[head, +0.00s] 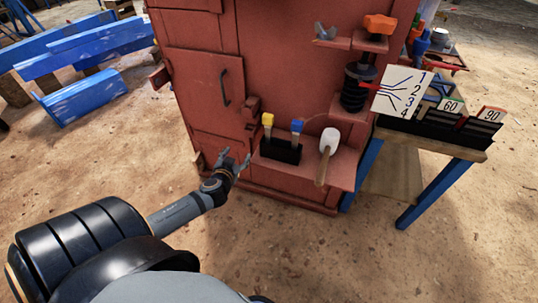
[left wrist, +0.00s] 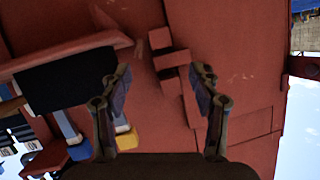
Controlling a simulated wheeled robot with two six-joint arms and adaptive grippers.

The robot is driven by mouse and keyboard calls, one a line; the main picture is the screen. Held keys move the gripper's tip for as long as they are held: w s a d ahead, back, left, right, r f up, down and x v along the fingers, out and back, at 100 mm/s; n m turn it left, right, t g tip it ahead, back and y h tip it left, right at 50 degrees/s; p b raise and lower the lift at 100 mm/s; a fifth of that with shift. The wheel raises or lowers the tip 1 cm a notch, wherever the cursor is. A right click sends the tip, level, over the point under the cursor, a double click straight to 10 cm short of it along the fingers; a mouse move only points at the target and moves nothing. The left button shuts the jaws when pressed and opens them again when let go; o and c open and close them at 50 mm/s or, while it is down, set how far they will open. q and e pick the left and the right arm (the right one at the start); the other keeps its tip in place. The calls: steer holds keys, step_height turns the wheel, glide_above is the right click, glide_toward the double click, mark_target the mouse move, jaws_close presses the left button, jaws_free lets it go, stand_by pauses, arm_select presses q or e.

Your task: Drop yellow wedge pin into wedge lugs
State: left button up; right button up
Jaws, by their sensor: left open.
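The yellow wedge pin (head: 268,121) stands upright in the black holder (head: 281,151) on the red shelf. In the left wrist view its yellow head (left wrist: 127,139) shows beside one finger, which partly hides its shaft. Red blocks that look like the wedge lugs (head: 251,107) stick out of the red crusher wall, left of and above the holder. They also show in the left wrist view (left wrist: 172,59), beyond the gap between the fingers. My left gripper (head: 237,163) is open and empty, left of the holder and apart from the pin. My right gripper is not in view.
A blue-headed pin (head: 297,127) stands in the same holder. A white-headed mallet (head: 327,152) leans at the shelf's right. A table (head: 432,147) with number cards stands at right, blue beams (head: 85,98) lie at left. The ground before the crusher is clear.

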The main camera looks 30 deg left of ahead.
mark_target(267, 123)
arm_select(q)
steer(key=w+d+r+t+h+b, duration=0.1)
steer(key=d+r+t+h+b, duration=0.3)
steer(key=d+r, duration=0.65)
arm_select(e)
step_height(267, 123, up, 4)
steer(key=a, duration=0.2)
arm_select(q)
steer(key=w+a+y, duration=0.1)
steer(key=w, duration=0.1)
steer(key=w+a+b, duration=0.1)
steer(key=w, duration=0.1)
steer(key=w+a+y, duration=0.1)
steer(key=shift+w+a+r+n+y+b, duration=0.15)
steer(key=shift+w+r+n+y+b, duration=0.15)
steer(key=shift+w+r+b, duration=0.1)
steer(key=b+x, duration=0.1)
steer(key=x, duration=0.3)
steer(key=shift+w+t, duration=0.3)
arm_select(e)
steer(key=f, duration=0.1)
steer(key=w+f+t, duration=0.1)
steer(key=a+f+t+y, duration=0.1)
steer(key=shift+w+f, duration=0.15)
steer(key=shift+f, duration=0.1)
arm_select(q)
steer(key=shift+c, duration=0.5)
jaws_close()
